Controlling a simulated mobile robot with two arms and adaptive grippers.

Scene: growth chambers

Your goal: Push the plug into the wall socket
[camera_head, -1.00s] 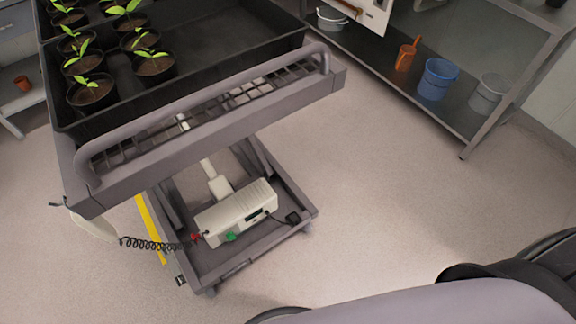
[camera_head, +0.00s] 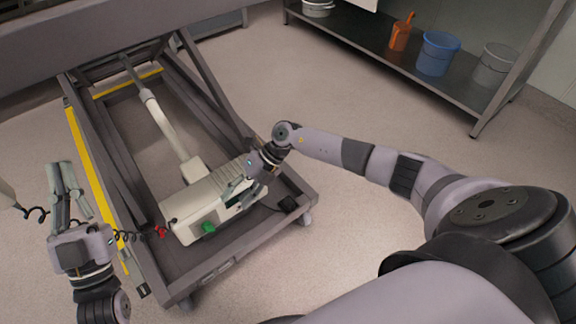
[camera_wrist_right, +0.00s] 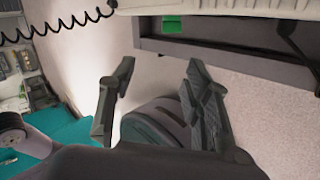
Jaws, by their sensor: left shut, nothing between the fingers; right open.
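No wall socket is visible. My right gripper (camera_head: 240,199) is open beside the right end of the white control box (camera_head: 190,222), left of the black block. In the right wrist view its two fingers (camera_wrist_right: 160,62) are spread with nothing between them. My left gripper (camera_head: 63,170) is shut and empty, pointing up the picture, left of the cart's yellow-striped rail.
The box carries a green button (camera_head: 208,228) and a red piece (camera_head: 159,231) by a coiled black cord (camera_head: 128,236). The cart's grey top overhangs at upper left. A shelf with a blue bucket (camera_head: 437,55) stands upper right. Floor between is clear.

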